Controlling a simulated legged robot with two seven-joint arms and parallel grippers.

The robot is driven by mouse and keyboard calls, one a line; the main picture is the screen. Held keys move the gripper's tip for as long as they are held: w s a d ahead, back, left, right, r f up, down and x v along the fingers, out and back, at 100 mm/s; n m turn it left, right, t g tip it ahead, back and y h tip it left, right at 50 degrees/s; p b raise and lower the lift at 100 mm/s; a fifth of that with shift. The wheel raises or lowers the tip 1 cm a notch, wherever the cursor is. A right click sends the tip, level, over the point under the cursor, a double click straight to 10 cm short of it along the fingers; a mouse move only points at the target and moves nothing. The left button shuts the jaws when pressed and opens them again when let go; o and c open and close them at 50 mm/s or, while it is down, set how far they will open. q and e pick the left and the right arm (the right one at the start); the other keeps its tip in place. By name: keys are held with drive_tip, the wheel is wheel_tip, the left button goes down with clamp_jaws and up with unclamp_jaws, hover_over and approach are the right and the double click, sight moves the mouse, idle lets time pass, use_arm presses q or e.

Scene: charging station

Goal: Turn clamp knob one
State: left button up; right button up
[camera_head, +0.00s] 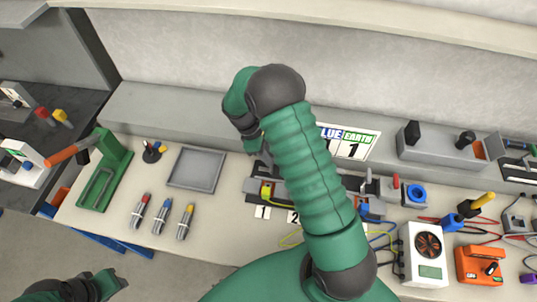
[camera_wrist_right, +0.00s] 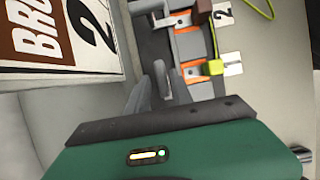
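My right gripper (camera_head: 262,155) hangs over the clamp strip behind label 1, mostly hidden by my forearm in the head view. The clamp (camera_head: 262,190) has a yellow-green plug (camera_head: 266,192) by its front, also seen in the right wrist view (camera_wrist_right: 213,68). That view shows the grey clamp body with orange pads (camera_wrist_right: 189,47). A rounded grey piece (camera_wrist_right: 161,78), perhaps the clamp knob, stands beside my grey fingers (camera_wrist_right: 140,98); whether they touch or grip it is unclear. My left arm's end (camera_head: 85,289) is at the lower left, away from the clamps.
Label 2 (camera_head: 293,217) is right of label 1 (camera_head: 262,212). A grey tray (camera_head: 174,183), several screwdriver-like tools (camera_head: 163,216) and a green stand (camera_head: 113,160) are to the left. A white fan box (camera_head: 424,272), an orange device (camera_head: 480,265) and cables are to the right.

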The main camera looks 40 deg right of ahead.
drive_tip(key=c, duration=0.5)
drive_tip(key=shift+a+r, duration=0.1)
